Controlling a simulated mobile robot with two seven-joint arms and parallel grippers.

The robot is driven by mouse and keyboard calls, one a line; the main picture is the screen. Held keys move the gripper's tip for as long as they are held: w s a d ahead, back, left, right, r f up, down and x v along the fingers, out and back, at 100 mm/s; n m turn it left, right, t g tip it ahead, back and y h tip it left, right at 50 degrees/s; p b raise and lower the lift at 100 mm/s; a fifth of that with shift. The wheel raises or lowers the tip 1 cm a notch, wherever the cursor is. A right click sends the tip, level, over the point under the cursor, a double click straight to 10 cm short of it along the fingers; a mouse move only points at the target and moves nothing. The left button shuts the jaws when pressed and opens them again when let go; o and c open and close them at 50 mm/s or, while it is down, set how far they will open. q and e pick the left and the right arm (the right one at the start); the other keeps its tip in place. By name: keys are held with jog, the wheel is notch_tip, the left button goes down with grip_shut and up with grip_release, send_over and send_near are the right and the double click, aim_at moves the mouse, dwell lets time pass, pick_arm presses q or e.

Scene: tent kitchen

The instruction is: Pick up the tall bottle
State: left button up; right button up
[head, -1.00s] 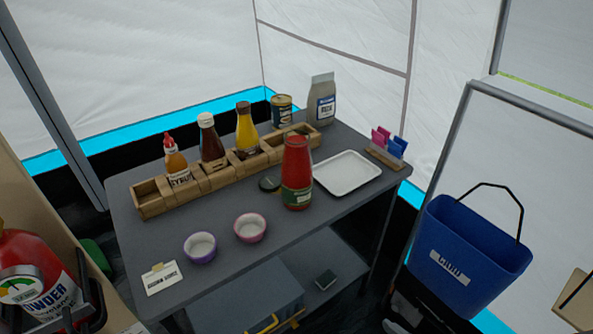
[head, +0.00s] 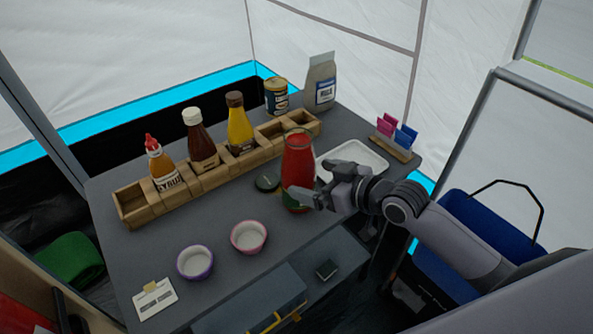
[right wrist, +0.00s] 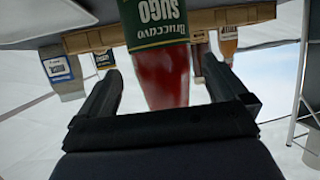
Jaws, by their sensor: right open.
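The tall bottle (head: 298,158), full of red sauce with a green label, stands upright on the grey table. Its lower part is partly hidden by my right gripper (head: 318,184), which is at its right side, low down. In the right wrist view, which is upside down, the bottle (right wrist: 162,72) shows between the two spread fingers of the open right gripper (right wrist: 160,80). A gap shows on each side there, and I cannot tell whether a finger touches it. My left gripper is not in view.
A dark round lid (head: 267,182) lies left of the bottle, and a white tray (head: 368,157) is behind my gripper. A wooden rack (head: 130,206) with several sauce bottles runs behind. Two small bowls, purple (head: 195,263) and pink (head: 248,237), stand in front.

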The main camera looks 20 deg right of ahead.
jog(key=shift+x, duration=2.75)
jog(key=shift+r, duration=0.1)
jog(key=c, duration=1.7)
jog(key=shift+w+r, duration=0.1)
jog(key=shift+r, duration=0.15)
jog(key=shift+c, duration=0.4)
jog(key=shift+r, duration=0.15)
notch_tip(320, 180, up, 19)
jog(key=p, duration=0.1)
jog(key=shift+r+p, duration=0.3)
